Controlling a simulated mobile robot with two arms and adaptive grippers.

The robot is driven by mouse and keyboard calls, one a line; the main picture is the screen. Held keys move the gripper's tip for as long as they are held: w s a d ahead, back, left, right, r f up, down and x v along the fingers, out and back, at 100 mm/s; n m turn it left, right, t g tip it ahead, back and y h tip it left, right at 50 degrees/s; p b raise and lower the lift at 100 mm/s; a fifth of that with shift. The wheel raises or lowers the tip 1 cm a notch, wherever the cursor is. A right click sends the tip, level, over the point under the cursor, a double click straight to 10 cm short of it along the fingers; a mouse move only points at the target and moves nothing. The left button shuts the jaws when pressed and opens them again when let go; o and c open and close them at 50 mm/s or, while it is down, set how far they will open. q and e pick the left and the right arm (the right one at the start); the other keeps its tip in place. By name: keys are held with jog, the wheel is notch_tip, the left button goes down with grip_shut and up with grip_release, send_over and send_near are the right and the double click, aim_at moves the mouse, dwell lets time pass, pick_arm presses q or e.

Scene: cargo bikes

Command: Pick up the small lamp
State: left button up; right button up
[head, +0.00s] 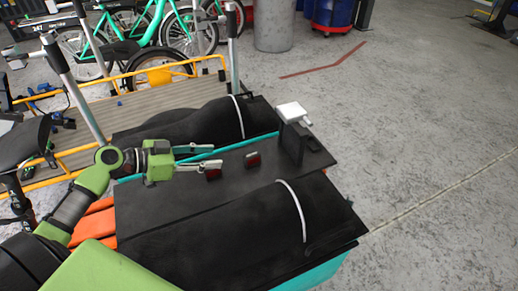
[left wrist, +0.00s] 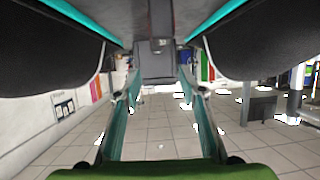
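Two small dark lamps with red faces sit on the black cargo deck (head: 180,215) in the head view. The nearer lamp (head: 213,174) is just below my left gripper's lower finger; the other lamp (head: 252,159) is farther right, beyond the fingertips. I cannot tell which one the task means. My left gripper (head: 216,156) comes in from the left with its two fingers apart and nothing visible between them. In the left wrist view the fingers (left wrist: 160,92) are also spread, with a dark block (left wrist: 156,55) beyond them at top. My right gripper is not in view.
A black upright box with a white top (head: 292,110) stands at the deck's far right end. Black humps with white hoops (head: 291,208) flank the deck. A yellow-framed cargo bike (head: 150,105) stands behind. Open concrete floor (head: 420,110) lies to the right.

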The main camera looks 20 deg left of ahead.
aim_at(247, 156)
pick_arm(q)
jog(key=x, duration=0.7)
jog(key=shift+w+d+f, duration=0.1)
jog(key=shift+w+d, duration=0.1)
jog(key=shift+d, duration=0.1)
jog(key=shift+x, duration=2.75)
jog(key=shift+s+d, duration=0.1)
jog(key=shift+s, duration=0.05)
grip_shut()
